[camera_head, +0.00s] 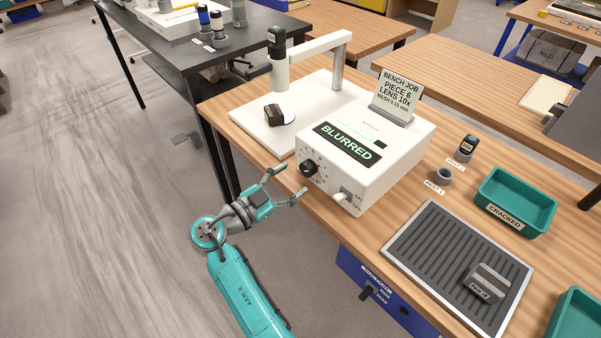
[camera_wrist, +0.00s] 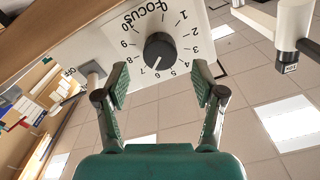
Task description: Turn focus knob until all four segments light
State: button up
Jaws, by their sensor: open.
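The black focus knob (camera_head: 309,168) is on the front of a white control box (camera_head: 372,178). In the wrist view the knob (camera_wrist: 160,50) sits in a numbered dial, its white mark pointing about at 6. My gripper (camera_head: 284,188) is open and empty in front of the box. In the wrist view its fingertips (camera_wrist: 161,80) stand either side of the knob's line, apart from it. The box's display (camera_head: 347,144) reads BLURRED. Pale green marks (camera_head: 356,130) show on the box top; I cannot tell how many segments are lit.
An ON/OFF switch (camera_head: 344,195) is right of the knob. The microscope (camera_head: 281,70) with a dark piece (camera_head: 274,114) under it stands behind. A sign (camera_head: 397,92), a ribbed tray (camera_head: 424,246) and a teal CRACKED bin (camera_head: 494,205) are on the bench. The floor at left is clear.

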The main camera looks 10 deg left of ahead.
jog(key=v, duration=0.7)
jog(key=shift+s+a, duration=0.1)
jog(key=shift+s, duration=0.05)
dwell(0.7)
